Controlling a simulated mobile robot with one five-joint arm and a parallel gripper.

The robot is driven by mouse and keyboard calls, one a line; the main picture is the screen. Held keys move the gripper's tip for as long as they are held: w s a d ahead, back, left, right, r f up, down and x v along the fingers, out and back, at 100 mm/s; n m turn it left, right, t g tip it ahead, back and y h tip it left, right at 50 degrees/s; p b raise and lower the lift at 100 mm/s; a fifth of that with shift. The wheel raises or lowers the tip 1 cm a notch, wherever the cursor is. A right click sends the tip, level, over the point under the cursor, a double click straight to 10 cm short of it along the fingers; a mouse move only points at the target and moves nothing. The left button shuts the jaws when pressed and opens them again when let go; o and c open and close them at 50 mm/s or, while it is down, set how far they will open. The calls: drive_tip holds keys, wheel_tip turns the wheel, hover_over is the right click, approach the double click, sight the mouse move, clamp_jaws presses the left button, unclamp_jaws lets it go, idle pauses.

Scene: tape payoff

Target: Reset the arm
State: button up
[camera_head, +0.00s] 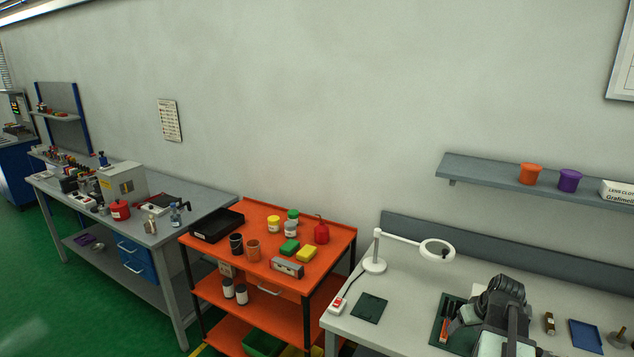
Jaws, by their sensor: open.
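My arm (508,328) rises from the bottom edge at the lower right, grey with black joints, in front of the light grey bench (405,277). My gripper (501,290) is at the dark upper end of the arm, above the bench and partly hidden by the arm's own links. It is open, and I see nothing held in it. The fingertips are hard to make out. A dark green mat (439,338) with an orange-and-grey item on it lies just left of the arm.
On the bench stand a white magnifier lamp (375,264), a dark pad (369,308), a small brass-coloured cylinder (549,323) and a blue tray (585,337). A wall shelf (485,171) hangs above. An orange cart (265,215) with several containers stands left.

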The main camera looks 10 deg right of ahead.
drive_tip(key=w+a+f+n+g+y, duration=0.15)
drive_tip(key=w+a, duration=0.25)
drive_tip(key=a, duration=1)
drive_tip(key=w+a+n, duration=0.3)
drive_tip(key=w+a, duration=0.1)
drive_tip(key=a, duration=1)
drive_tip(key=s+a+f+m+g+h, duration=0.1)
drive_tip(key=s+a+m+g, duration=0.2)
drive_tip(key=s+a, duration=0.4)
drive_tip(key=a, duration=0.4)
drive_tip(key=shift+s+a+f+b, duration=0.15)
drive_tip(key=shift+s+a+b, duration=0.15)
drive_tip(key=shift+b, duration=0.1)
drive_tip(key=shift+d+m, duration=0.15)
drive_tip(key=shift+m, duration=0.1)
